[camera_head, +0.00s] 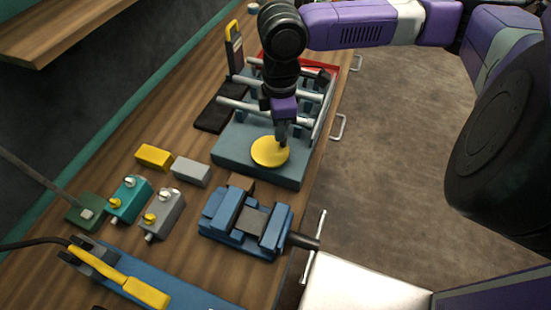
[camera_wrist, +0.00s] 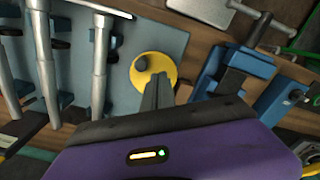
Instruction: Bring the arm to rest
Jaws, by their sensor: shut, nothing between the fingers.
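My gripper (camera_head: 281,141) points down over the blue-grey rack board (camera_head: 230,150) on the workbench. Its fingers are closed together with nothing between them. They are just above or beside a round yellow disc (camera_head: 268,152) on the near part of the board; whether they touch it I cannot tell. In the wrist view the closed fingers (camera_wrist: 157,85) overlap the lower part of the yellow disc (camera_wrist: 165,66), which has a dark knob. My purple arm reaches in from the upper right.
A blue vise (camera_head: 245,222) is nearer. Yellow (camera_head: 154,157) and grey (camera_head: 191,172) blocks and switch boxes (camera_head: 162,213) lie left. A wooden shelf (camera_head: 60,22) overhangs at upper left. Open floor (camera_head: 400,160) is to the right.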

